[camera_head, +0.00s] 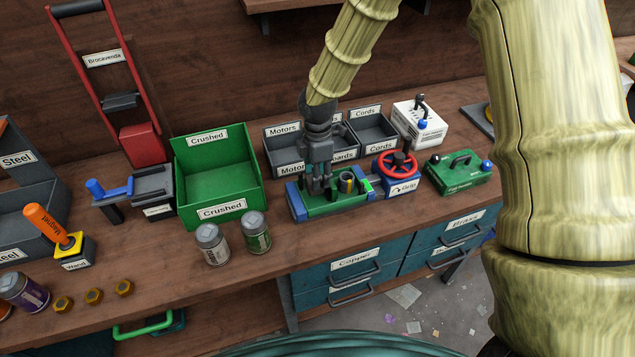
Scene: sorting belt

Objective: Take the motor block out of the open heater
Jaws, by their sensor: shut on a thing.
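The open heater (349,206) is a low green tray clamped in the blue vise (296,205) on the bench. A dark cylinder with a brass-coloured ring (346,182) stands in its right part. My gripper (321,188) points down into the tray's left and middle part. Its grey fingers are shut on a small dark piece, which appears to be the motor block. The fingers hide most of that piece, and I cannot tell whether it still touches the tray floor.
A red handwheel (395,165) stands right of the tray. Behind are the Motors bin (283,150) and the Cords bin (375,131). A green handled box (458,175) is at right, a green Crushed bin (215,182) at left. Two cans (212,244) (256,233) stand in front.

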